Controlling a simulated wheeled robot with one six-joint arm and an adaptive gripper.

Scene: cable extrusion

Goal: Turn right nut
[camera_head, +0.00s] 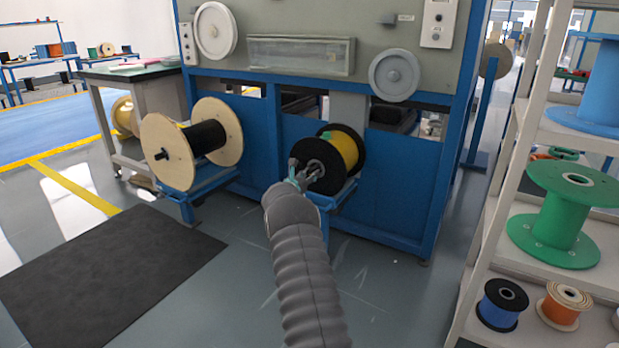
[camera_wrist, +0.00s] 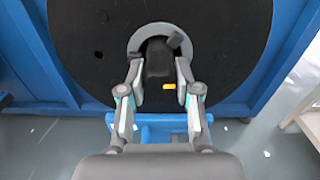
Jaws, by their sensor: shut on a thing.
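The right spool (camera_head: 343,150) has black flanges and yellow cable, and sits on a blue stand in front of the machine. Its black flange (camera_wrist: 85,25) fills much of the wrist view, with a grey ring around the hub. The dark nut (camera_wrist: 158,62) sits at the hub, partly hidden by the fingers. My gripper (camera_wrist: 158,75) is shut on the nut, one finger on each side. In the head view my gripper (camera_head: 302,173) is at the near face of the spool, and the nut is hard to make out there.
A wooden spool (camera_head: 166,152) with black cable stands to the left on its own blue support. A shelf rack (camera_head: 500,165) with green, blue and orange spools stands at the right. A dark mat (camera_head: 110,275) lies on open floor at the front left.

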